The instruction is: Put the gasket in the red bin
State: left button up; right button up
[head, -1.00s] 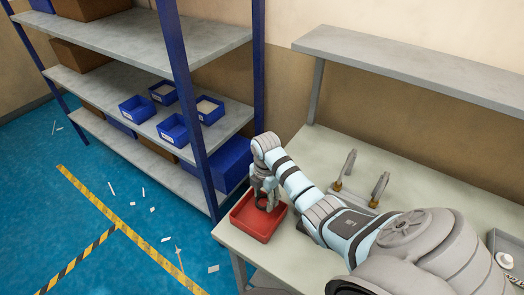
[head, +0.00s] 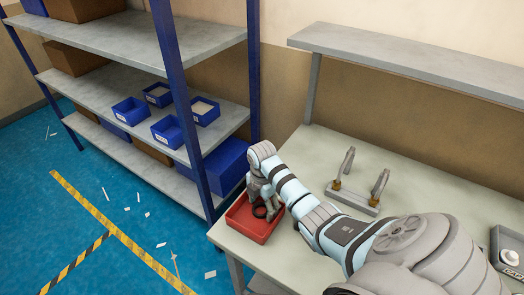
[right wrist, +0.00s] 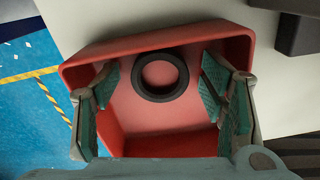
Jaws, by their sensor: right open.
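The gasket, a black ring (right wrist: 160,77), is inside the red bin (right wrist: 190,38) in the right wrist view, against the bin's red floor. It also shows as a small dark ring (head: 260,212) in the head view. The red bin (head: 250,230) stands at the left front corner of the workbench. My right gripper (right wrist: 160,88) is open, its green-padded fingers spread on either side of the gasket and apart from it. In the head view my right gripper (head: 266,203) points down into the bin. My left gripper is out of view.
A grey fixture with two upright posts (head: 355,200) stands on the workbench (head: 430,178). A grey tray (head: 508,250) with a white part is at the right edge. A shelf rack with several blue bins (head: 167,130) stands at the left. Small scraps lie on the blue floor.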

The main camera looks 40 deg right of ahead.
notch_tip(320, 180, up, 12)
jog(key=p, duration=0.3)
jog(key=shift+r+p, duration=0.2)
jog(key=shift+p, duration=0.1)
